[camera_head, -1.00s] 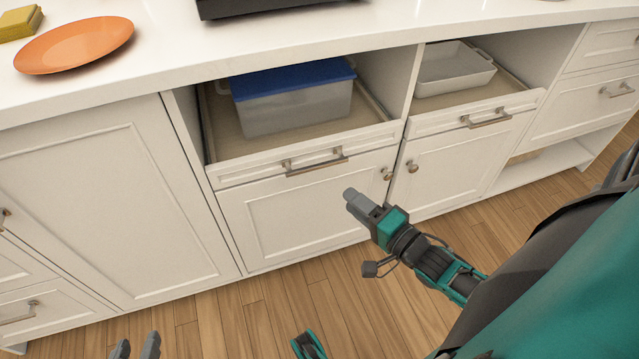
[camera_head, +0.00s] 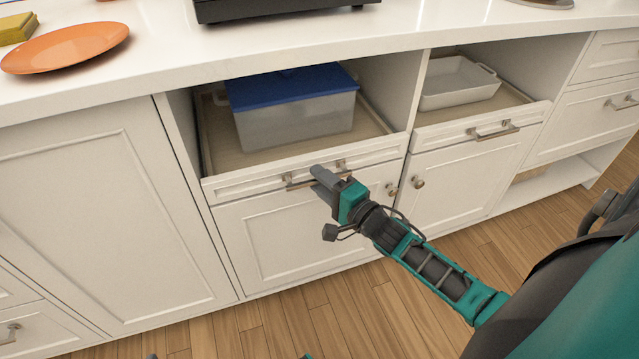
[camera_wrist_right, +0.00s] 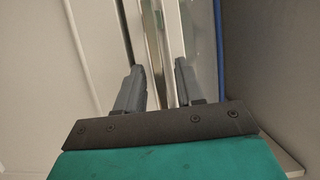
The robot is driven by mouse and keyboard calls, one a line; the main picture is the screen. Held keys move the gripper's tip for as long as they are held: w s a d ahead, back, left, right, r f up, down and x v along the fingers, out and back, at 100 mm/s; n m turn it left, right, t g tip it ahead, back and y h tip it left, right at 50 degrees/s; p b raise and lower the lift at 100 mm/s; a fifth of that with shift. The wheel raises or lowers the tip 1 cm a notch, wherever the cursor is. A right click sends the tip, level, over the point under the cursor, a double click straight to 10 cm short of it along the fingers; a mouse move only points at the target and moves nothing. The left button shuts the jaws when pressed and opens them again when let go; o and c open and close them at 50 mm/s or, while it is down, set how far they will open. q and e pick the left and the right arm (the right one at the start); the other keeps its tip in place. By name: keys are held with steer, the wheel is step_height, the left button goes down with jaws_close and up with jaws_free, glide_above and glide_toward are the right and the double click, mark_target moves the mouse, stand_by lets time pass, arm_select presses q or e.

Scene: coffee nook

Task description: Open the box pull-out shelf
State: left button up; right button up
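The box pull-out shelf (camera_head: 222,189) is a white-fronted tray in the left cubby, holding a clear box with a blue lid (camera_head: 295,110). It sits in its cubby, its front about level with the cabinet face. Its metal bar handle (camera_head: 300,184) is partly hidden by my right gripper (camera_head: 322,180). In the right wrist view the fingers of my right gripper (camera_wrist_right: 158,80) are apart, with the handle bar (camera_wrist_right: 153,40) running between them; contact is not clear. Of my left gripper only a sliver shows at the bottom edge.
A second pull-out shelf (camera_head: 438,134) with a white dish (camera_head: 456,84) is to the right. Cabinet doors with knobs are below. An orange plate (camera_head: 65,48) and a dark appliance (camera_head: 270,8) stand on the counter. The wooden floor in front is clear.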

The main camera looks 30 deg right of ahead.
steer(key=shift+w, duration=0.4)
steer(key=shift+c, duration=0.2)
jaws_close()
